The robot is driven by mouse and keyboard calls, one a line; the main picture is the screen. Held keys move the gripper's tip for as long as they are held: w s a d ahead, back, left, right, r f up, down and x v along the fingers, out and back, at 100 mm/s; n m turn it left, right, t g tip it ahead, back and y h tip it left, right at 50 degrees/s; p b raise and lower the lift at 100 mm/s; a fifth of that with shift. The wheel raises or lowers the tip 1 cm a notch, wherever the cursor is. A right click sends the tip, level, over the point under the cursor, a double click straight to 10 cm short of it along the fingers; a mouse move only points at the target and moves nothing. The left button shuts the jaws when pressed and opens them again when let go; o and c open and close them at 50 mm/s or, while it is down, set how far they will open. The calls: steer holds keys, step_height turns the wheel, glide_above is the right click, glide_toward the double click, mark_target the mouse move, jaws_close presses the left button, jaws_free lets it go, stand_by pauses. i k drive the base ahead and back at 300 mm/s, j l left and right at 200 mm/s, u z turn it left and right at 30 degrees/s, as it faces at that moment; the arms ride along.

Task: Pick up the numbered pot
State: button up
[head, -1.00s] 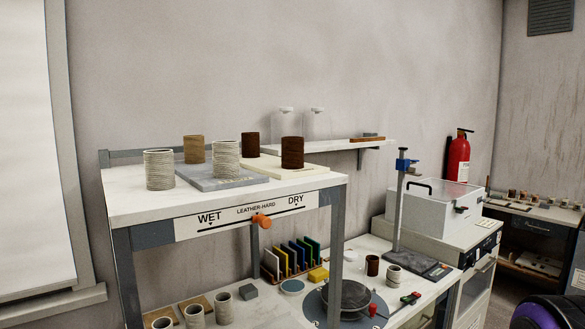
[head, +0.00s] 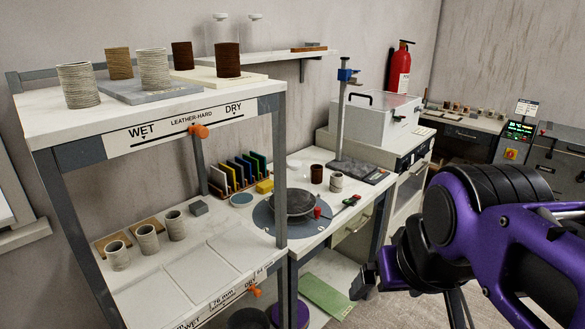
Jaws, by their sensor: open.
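Several ribbed clay pots are in view, and I cannot read a number on any. On the upper shelf stand a grey pot (head: 77,86), a tan pot (head: 119,63), a pale pot (head: 154,69), a dark brown pot (head: 182,55) and a brown pot (head: 228,60). Three pale pots stand on the lower shelf, one of them at its left (head: 118,255). A small dark pot (head: 316,174) and a small pale pot (head: 336,182) stand on the bench. My gripper (head: 364,281) shows small and dark at the lower right, open, apart from all pots.
The rack's upper shelf (head: 40,115) is marked WET, LEATHER-HARD and DRY. A round turntable (head: 293,204), coloured upright cards (head: 237,175) and a height stand (head: 342,110) occupy the bench. A white box (head: 375,122) stands behind. The lower shelf's front (head: 170,287) is clear.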

mark_target(335, 183)
steer(key=i+l+u, duration=0.1)
steer(key=u, duration=0.25)
steer(key=l+u, duration=0.1)
steer(key=u, duration=0.25)
steer(key=i+l+u, duration=0.1)
steer(key=u, duration=0.25)
steer(key=i+l+u, duration=0.2)
steer(key=l, duration=0.2)
steer(key=l+u, duration=0.2)
steer(key=l, duration=0.6)
steer(key=i+l+u, duration=0.15)
steer(key=l, duration=0.25)
